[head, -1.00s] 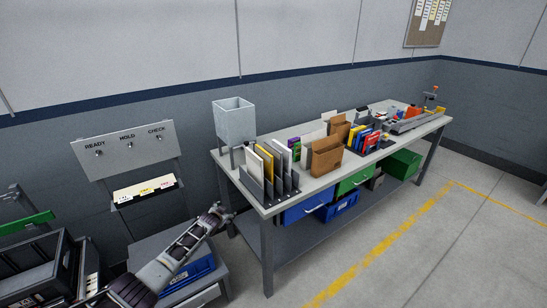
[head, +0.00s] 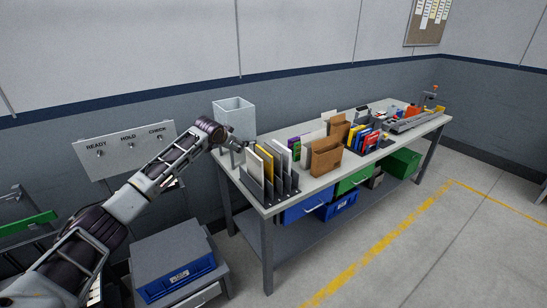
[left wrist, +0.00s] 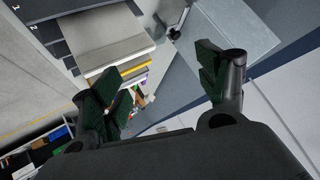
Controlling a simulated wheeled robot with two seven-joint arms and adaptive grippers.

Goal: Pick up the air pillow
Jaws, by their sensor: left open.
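I cannot make out an air pillow in either view. My left gripper (head: 236,144) is at the near left end of the workbench (head: 252,197), just below and in front of the grey open-topped bin (head: 233,113) on its stand. It is close to the upright file sorter (head: 283,181). In the left wrist view my left gripper (left wrist: 164,85) has its two dark fingers wide apart with nothing between them. The inside of the bin is mostly hidden. My right gripper is not in view.
Cardboard boxes (head: 326,157) and colored folders stand further along the bench. Blue drawers (head: 305,208) and a green one (head: 355,182) hang below. A cabinet with a blue bin (head: 178,279) stands at lower left. A labelled panel (head: 100,150) is behind my arm. Floor at right is clear.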

